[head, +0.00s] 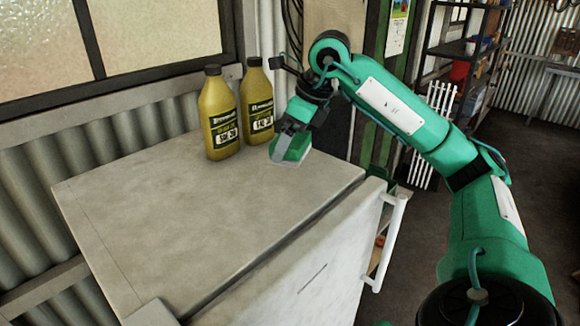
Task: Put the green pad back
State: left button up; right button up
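The green pad (293,149) is at the top of the white cabinet (180,215), near its back right corner, just right of the bottles. My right gripper (284,148) reaches in from the right, points down and has its grey fingers around the pad, seemingly shut on it. The fingers hide part of the pad. I cannot tell whether the pad touches the cabinet top or hangs just above it. My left gripper is not in view.
Two yellow oil bottles, a front one (220,115) and a rear one (257,100), stand upright close left of my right gripper. The cabinet top's front and left are clear. A white door handle (388,243) projects at the right. A shelf rack (455,60) stands behind.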

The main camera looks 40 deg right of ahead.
notch_tip(320, 180, down, 3)
jog(key=shift+f, duration=0.1)
jog(key=shift+f+p, duration=0.4)
jog(key=shift+f, duration=1.65)
jog(key=shift+f, duration=0.2)
jog(key=o, duration=0.8)
jog(key=shift+c, duration=0.2)
jog(key=shift+r, duration=0.15)
